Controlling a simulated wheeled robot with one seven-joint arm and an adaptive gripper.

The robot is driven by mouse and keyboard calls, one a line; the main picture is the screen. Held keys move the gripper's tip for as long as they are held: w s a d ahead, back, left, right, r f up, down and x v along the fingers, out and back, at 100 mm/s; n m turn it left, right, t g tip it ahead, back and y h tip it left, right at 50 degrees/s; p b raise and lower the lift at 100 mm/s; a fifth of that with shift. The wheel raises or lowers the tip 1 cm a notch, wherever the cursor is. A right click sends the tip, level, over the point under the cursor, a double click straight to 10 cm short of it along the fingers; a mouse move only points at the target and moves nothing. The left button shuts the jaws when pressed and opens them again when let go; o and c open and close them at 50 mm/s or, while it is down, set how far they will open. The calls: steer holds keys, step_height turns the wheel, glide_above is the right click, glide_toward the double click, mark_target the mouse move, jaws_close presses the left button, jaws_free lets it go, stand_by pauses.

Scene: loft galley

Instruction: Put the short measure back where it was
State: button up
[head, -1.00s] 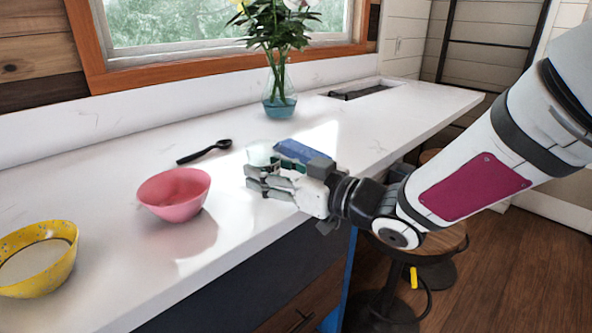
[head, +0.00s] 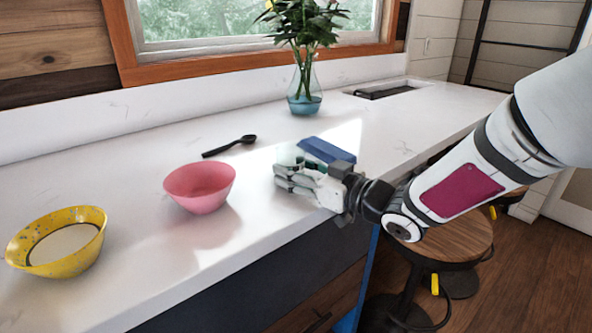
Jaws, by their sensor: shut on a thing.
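My gripper (head: 282,178) is low over the white counter, to the right of the pink bowl, with its fingers pointing left. It is shut on a small clear, faintly green thing (head: 290,161), which seems to be the short measure. Only part of it shows behind and above the fingers; its base is hidden. I cannot tell whether it touches the counter.
A blue block-like thing (head: 327,150) lies just behind my gripper. A pink bowl (head: 200,187), a yellow bowl (head: 57,242) and a black spoon (head: 229,146) are to the left. A glass vase (head: 305,100) stands behind. Bare counter (head: 150,165) lies between them.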

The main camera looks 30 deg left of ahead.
steer(key=shift+f, duration=0.2)
steer(key=o, duration=1.2)
steer(key=shift+o, duration=0.2)
steer(key=shift+r, duration=0.2)
steer(key=shift+d, duration=0.3)
steer(key=v, duration=1.1)
steer(key=shift+d, duration=0.2)
